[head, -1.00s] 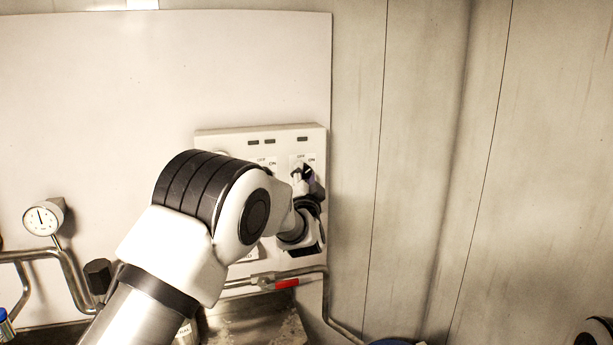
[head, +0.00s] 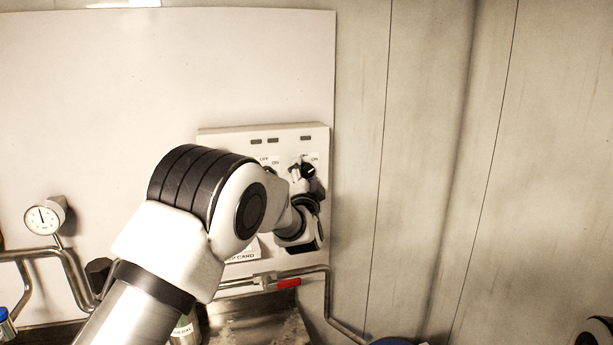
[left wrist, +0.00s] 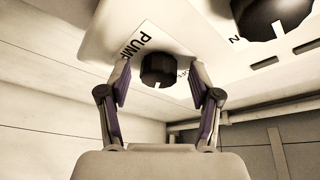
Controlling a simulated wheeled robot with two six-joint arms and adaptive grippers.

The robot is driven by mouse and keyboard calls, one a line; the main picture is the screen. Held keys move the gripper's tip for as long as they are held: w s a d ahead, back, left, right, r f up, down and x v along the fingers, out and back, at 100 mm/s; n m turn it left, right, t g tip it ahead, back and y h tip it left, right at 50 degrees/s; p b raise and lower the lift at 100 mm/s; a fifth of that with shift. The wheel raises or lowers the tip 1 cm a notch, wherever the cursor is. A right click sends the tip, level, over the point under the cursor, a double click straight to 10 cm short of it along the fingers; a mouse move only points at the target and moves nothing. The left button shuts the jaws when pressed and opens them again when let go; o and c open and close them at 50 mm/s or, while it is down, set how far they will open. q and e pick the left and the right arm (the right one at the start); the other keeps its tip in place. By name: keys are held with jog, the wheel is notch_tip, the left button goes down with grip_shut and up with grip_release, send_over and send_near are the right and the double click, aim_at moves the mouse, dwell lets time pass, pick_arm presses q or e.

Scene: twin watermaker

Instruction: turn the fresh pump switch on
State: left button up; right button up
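A white control panel (head: 225,140) is on the wall, with labels reading OFF and ON. My left arm reaches across its lower part. The rightmost switch, a black knob (head: 308,171), is at my left gripper (head: 304,180). In the left wrist view a black knob (left wrist: 158,70) with a white mark sits beside a label whose visible part reads PUMP. My left gripper (left wrist: 161,82) is open there, one finger on each side of the knob, with gaps on both sides. The rest of the label is hidden.
A larger black knob (left wrist: 272,14) is close by at the upper right of the left wrist view. A pipe with a red-handled valve (head: 288,283) runs below the panel. A round gauge (head: 42,219) is at the left. The wall right of the panel is bare.

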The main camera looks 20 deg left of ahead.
pick_arm(q)
jog(key=shift+s+d, duration=0.15)
jog(key=shift+d, duration=0.05)
jog(key=v, duration=1.1)
jog(key=shift+s, duration=0.25)
jog(key=shift+f, duration=0.1)
